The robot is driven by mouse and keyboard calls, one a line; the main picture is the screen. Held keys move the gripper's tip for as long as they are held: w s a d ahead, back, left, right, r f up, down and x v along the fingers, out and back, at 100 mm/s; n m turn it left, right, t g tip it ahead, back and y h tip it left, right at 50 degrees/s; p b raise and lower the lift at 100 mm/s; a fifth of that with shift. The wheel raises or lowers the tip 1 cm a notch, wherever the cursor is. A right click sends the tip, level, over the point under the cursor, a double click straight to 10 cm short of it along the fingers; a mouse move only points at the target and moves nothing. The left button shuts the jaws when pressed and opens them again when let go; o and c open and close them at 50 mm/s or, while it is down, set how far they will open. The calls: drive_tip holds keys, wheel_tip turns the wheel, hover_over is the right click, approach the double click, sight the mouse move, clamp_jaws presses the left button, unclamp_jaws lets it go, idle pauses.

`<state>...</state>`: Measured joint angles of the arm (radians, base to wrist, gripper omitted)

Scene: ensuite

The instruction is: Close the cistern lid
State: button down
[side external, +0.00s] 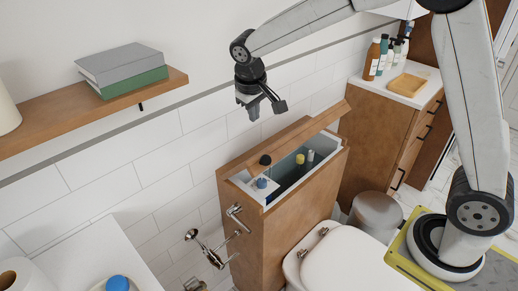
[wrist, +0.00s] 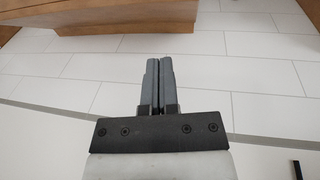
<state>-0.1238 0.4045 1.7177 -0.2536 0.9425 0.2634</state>
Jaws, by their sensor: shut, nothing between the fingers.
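The cistern lid (side external: 285,139) is a long wooden panel in the side external view, tilted up along the wall side of the wooden cistern box (side external: 277,228). The cistern is open, and its white-rimmed inside shows a blue part, a yellow part and a grey part. My gripper (side external: 266,108) is above the lid, near the tiled wall, apart from the lid and holding nothing. In the wrist view my gripper (wrist: 159,62) has its two fingers together, with wall tiles behind. A wooden surface (wrist: 165,15) crosses the top of that view; I cannot tell which part it is.
A wooden shelf (side external: 95,112) with stacked books (side external: 122,70) juts from the wall at left. A wooden cabinet (side external: 385,130) with bottles (side external: 374,58) stands at right. The toilet (side external: 345,262) is in front of the cistern.

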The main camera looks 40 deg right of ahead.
drive_tip(key=shift+w+a+r+n+g+y, duration=0.3)
drive_tip(key=shift+w+a+r+n+g, duration=0.5)
drive_tip(key=shift+w+a+r+g, duration=0.4)
drive_tip(key=shift+d+f, duration=0.1)
approach(258, 165)
drive_tip(key=shift+w+d+f, duration=0.2)
drive_tip(key=shift+w+f, duration=0.05)
drive_tip(key=shift+w, duration=0.35)
drive_tip(key=shift+w+d+f, duration=0.2)
drive_tip(key=shift+w+f, duration=0.1)
drive_tip(key=shift+w, duration=0.3)
drive_tip(key=shift+s+d+f, duration=0.25)
drive_tip(key=shift+s+f, duration=0.55)
drive_tip(key=shift+f, duration=0.15)
drive_tip(key=shift+s+d+f, duration=0.2)
drive_tip(key=shift+s+f, duration=0.4)
drive_tip(key=shift+s, duration=0.05)
drive_tip(key=shift+s+f, duration=0.1)
drive_tip(key=shift+s, duration=0.1)
